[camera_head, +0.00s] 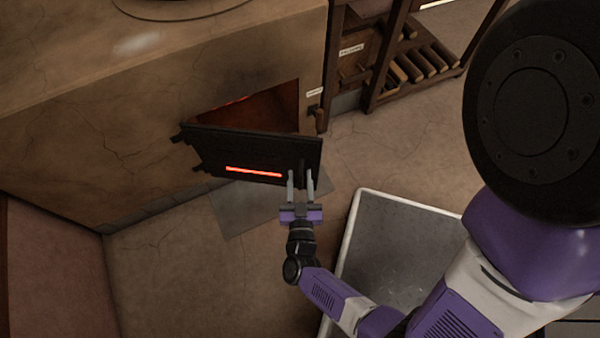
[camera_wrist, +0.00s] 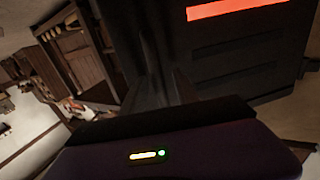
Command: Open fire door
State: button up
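The fire door (camera_head: 235,152) is a dark metal door on the front of the clay oven. It stands ajar, hinged at its left side, with a dark opening (camera_head: 270,110) showing behind its top edge. A glowing red slot crosses the door, and it also shows in the wrist view (camera_wrist: 285,55). My gripper (camera_head: 301,176) is at the door's right end, its two grey fingers apart on either side of a dark upright handle (camera_head: 302,165). Contact between fingers and handle is too dark to make out.
The clay oven (camera_head: 130,100) fills the upper left. A wooden rack (camera_head: 385,55) with rolled or log-like pieces stands behind at the right. A grey, pale-rimmed tray or slab (camera_head: 390,240) lies on the floor by my arm. A flat plate (camera_head: 240,205) lies below the door. Floor at lower left is clear.

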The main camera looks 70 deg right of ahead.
jog(key=shift+a, duration=0.1)
jog(key=p+v, duration=0.1)
jog(key=v, duration=0.6)
jog(key=shift+s+a, duration=0.15)
jog(key=shift+a, duration=0.15)
dwell(0.3)
